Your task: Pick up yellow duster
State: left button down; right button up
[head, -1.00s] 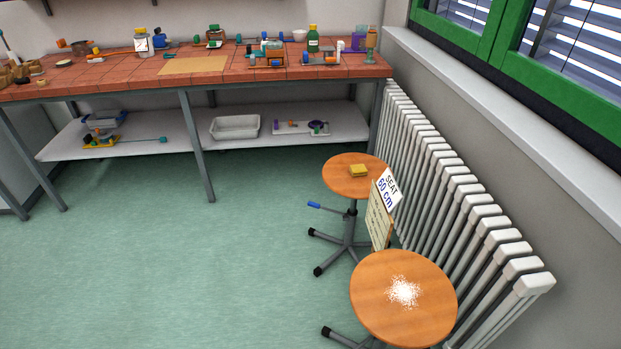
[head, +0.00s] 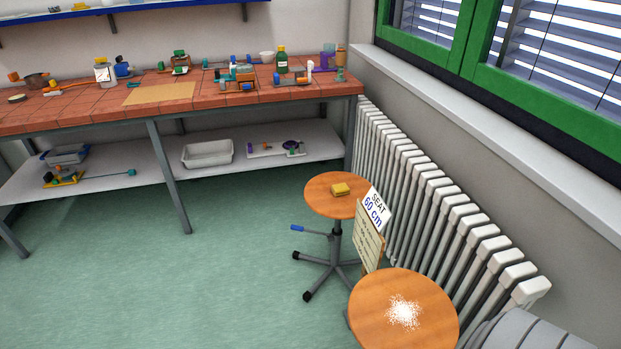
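The yellow duster (head: 341,189) is a small yellow block lying on the round wooden seat of the far stool (head: 318,204). Neither of my grippers is in the head view. A grey rounded shape at the bottom right corner may be part of my own body.
The near stool (head: 376,325) has a patch of white powder (head: 404,312) on its seat. A sign reading "SEAT 60 cm" (head: 373,208) stands between the stools. A white radiator (head: 432,200) runs along the right wall. The tiled bench (head: 205,98) stands behind. Green floor (head: 150,270) at left is clear.

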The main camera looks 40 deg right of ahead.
aim_at(342, 189)
jog(key=u, duration=0.05)
jog(key=i, duration=1.5)
jog(key=z, duration=0.3)
jog(key=i, duration=1.25)
jog(key=z, duration=1.4)
jog(key=i, duration=0.95)
jog(key=z, duration=1.25)
jog(key=i, duration=0.25)
